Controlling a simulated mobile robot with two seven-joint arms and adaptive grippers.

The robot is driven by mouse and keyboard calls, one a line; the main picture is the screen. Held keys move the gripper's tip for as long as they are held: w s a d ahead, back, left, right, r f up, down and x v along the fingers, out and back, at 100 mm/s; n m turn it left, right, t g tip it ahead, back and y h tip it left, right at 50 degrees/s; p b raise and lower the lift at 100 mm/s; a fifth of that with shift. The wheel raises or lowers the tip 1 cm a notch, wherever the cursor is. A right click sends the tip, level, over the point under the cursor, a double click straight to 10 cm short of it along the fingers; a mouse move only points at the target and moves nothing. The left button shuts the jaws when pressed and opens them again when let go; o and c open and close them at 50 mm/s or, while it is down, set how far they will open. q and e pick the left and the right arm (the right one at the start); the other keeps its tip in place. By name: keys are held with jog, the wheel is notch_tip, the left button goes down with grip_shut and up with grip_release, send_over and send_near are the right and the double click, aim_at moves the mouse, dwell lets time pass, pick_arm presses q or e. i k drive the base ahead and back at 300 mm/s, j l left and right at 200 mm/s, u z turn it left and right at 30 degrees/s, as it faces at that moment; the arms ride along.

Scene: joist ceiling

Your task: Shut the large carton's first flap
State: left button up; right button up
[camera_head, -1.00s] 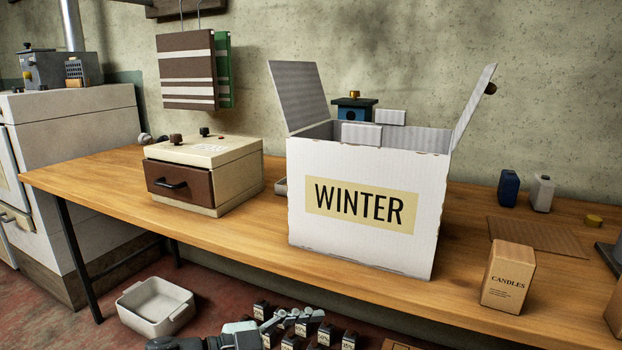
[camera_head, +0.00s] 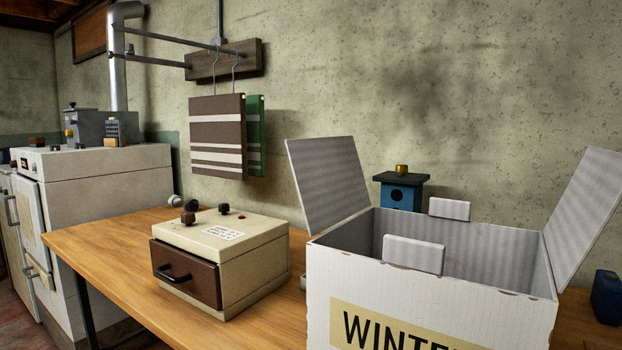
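The large white carton (camera_head: 318,310) labelled WINTER stands on the wooden table at the lower right, its lower part cut off by the frame. Its left flap (camera_head: 327,185) stands up, leaning outward to the left. Its right flap (camera_head: 584,215) also stands up, leaning outward to the right. Two small pale tabs show at the opening, one at the near side (camera_head: 413,254) and one at the far side (camera_head: 449,209). The top is open and the carton's floor is hidden. Neither of my grippers is in view.
A cream box with a brown drawer (camera_head: 245,265) stands left of the carton. A blue birdhouse (camera_head: 400,194) is behind it, and a dark blue container (camera_head: 606,297) is at the right edge. Striped cloths (camera_head: 217,138) hang on the wall. The table's left end (camera_head: 90,242) is clear.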

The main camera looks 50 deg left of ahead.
aim_at(329, 181)
jog(key=k+j, duration=0.1)
jog(key=j, duration=0.45)
jog(key=k+j, duration=0.1)
jog(key=j, duration=0.4)
jog(key=k+j, duration=0.1)
jog(key=j, duration=0.45)
jog(key=k+j, duration=0.1)
jog(key=j, duration=0.45)
